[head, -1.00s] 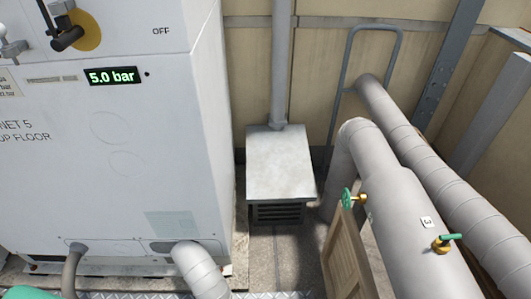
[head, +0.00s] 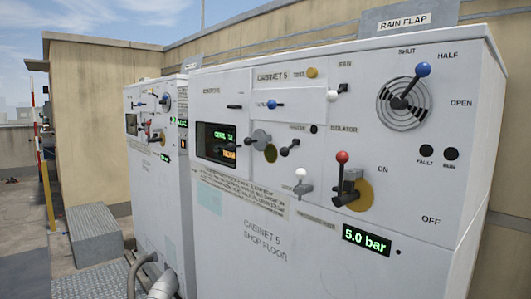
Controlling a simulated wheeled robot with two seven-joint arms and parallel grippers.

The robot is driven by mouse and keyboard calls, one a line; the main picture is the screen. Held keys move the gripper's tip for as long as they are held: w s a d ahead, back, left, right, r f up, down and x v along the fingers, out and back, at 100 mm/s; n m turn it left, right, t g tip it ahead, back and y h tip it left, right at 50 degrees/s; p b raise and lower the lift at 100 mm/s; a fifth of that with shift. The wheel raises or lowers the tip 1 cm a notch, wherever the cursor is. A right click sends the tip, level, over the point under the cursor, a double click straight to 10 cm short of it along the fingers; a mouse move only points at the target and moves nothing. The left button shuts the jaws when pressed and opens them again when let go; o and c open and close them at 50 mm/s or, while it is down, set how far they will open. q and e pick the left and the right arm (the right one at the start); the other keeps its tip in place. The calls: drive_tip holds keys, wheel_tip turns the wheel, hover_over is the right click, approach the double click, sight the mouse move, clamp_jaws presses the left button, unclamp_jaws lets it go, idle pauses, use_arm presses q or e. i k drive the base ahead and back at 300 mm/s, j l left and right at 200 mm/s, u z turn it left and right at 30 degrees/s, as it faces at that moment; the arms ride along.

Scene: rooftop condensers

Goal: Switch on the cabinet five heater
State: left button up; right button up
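Cabinet 5 (head: 300,265) is a large white cabinet marked "CABINET 5 SHOP FLOOR", filling the right of the head view. A small dark toggle (head: 290,147) sits on its front under a small blurred label that I cannot read for certain. A fan switch (head: 338,91) with a pale tip is above right of it. A red-knobbed isolator lever (head: 345,182) stands upright on a yellow plate, near the word ON. The display (head: 218,142) is lit, with green and orange text too small to read surely. Neither gripper is in view.
A blue-knobbed rain flap lever (head: 410,86) is at upper right. A pressure readout (head: 366,240) shows 5.0 bar. A second white cabinet (head: 150,185) stands to the left. A grey step-like box (head: 92,233) and pipes (head: 163,285) are low left.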

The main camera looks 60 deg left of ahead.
sight(284, 151)
drive_tip(key=l+u, duration=0.1)
drive_tip(key=u, duration=1.45)
